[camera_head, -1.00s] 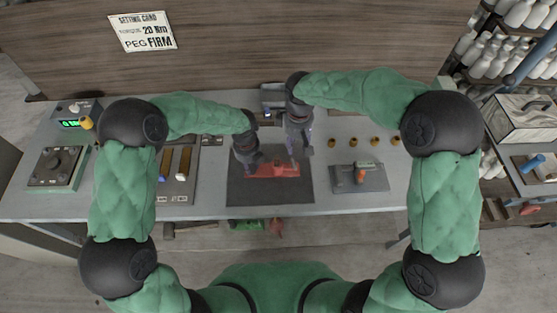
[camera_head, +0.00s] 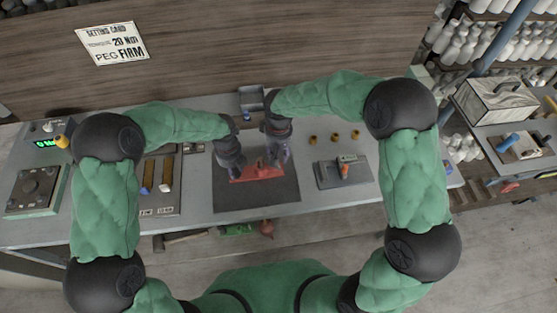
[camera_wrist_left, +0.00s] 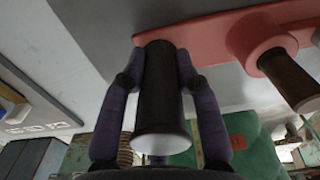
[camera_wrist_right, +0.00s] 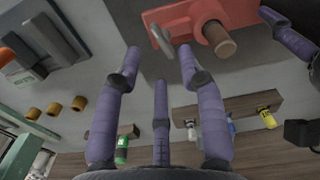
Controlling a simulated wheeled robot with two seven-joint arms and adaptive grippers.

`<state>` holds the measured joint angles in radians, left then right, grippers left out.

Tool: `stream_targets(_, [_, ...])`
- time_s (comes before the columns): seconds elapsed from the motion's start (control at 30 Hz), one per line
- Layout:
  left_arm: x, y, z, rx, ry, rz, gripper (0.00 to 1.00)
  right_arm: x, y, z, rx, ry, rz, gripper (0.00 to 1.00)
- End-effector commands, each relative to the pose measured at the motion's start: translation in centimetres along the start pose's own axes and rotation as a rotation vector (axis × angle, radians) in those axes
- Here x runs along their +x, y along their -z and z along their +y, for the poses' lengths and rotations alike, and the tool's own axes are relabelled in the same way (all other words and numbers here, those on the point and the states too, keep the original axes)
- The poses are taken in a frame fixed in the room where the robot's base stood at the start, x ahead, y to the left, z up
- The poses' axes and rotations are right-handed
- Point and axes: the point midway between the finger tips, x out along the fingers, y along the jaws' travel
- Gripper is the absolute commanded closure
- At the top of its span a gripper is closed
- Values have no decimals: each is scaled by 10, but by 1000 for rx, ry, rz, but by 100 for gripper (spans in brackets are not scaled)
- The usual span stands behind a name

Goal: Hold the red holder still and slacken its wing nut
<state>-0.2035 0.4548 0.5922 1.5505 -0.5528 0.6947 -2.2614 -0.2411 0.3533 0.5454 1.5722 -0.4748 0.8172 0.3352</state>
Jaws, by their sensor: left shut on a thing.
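The red holder (camera_head: 262,175) lies on a dark mat (camera_head: 240,201) at the middle of the bench. My left gripper (camera_head: 236,170) is at its left end. In the left wrist view its fingers (camera_wrist_left: 160,60) are shut on a dark cylindrical handle (camera_wrist_left: 162,100) that meets the red holder (camera_wrist_left: 215,35). A brown peg (camera_wrist_left: 285,78) sits in a round red boss beside it. My right gripper (camera_head: 277,160) is above the holder's right part. In the right wrist view its fingers (camera_wrist_right: 159,58) are open, with the grey wing nut (camera_wrist_right: 161,39) just beyond the tips, apparently untouched.
A grey bin (camera_head: 252,99) stands at the back. A green-lit display box (camera_head: 47,140) is at the left.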

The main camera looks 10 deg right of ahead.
Motion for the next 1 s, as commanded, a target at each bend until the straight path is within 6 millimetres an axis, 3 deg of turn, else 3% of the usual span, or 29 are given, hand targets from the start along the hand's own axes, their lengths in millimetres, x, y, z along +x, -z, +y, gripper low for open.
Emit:
stream_targets(0.1, [0, 0, 0, 0, 0, 1, 100, 21, -1, 0, 0, 1, -3, 60])
stream_targets(0.3, [1, 1, 0, 0, 0, 1, 100, 42, 0, 0, 0, 1, -1, 60])
stream_targets(0.7, [1, 1, 0, 0, 0, 1, 100, 49, 0, 0, 0, 0, 1, 60])
stream_targets(0.87, [1, 1, 0, 0, 0, 1, 100, 49, 0, 0, 0, 0, 1, 100])
stream_targets(1.0, [1, 1, 0, 0, 0, 1, 100, 49, 0, 0, 0, 0, 1, 100])
